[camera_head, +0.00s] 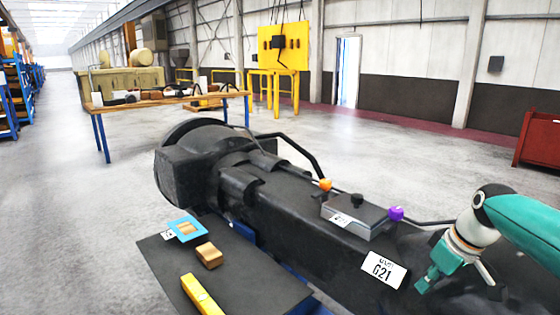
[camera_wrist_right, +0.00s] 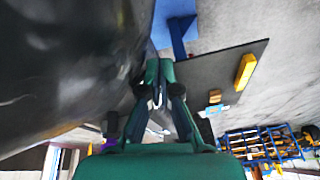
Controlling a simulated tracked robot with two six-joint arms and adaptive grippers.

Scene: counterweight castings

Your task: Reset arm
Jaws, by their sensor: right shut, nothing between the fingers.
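My right arm comes in from the right in the head view. Its teal gripper (camera_head: 428,280) hangs over the right part of the large black casting (camera_head: 290,205), close to the white G21 label (camera_head: 383,269). In the right wrist view the gripper (camera_wrist_right: 160,75) has its fingers together with nothing between them. The black casting fills the left of that view (camera_wrist_right: 65,70); I cannot tell how far the fingertips are from it. My left gripper is in neither view.
A dark-topped table (camera_head: 238,277) beside the casting holds a yellow bar (camera_head: 201,296), a wooden block (camera_head: 209,255) and a blue square piece (camera_head: 186,229).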

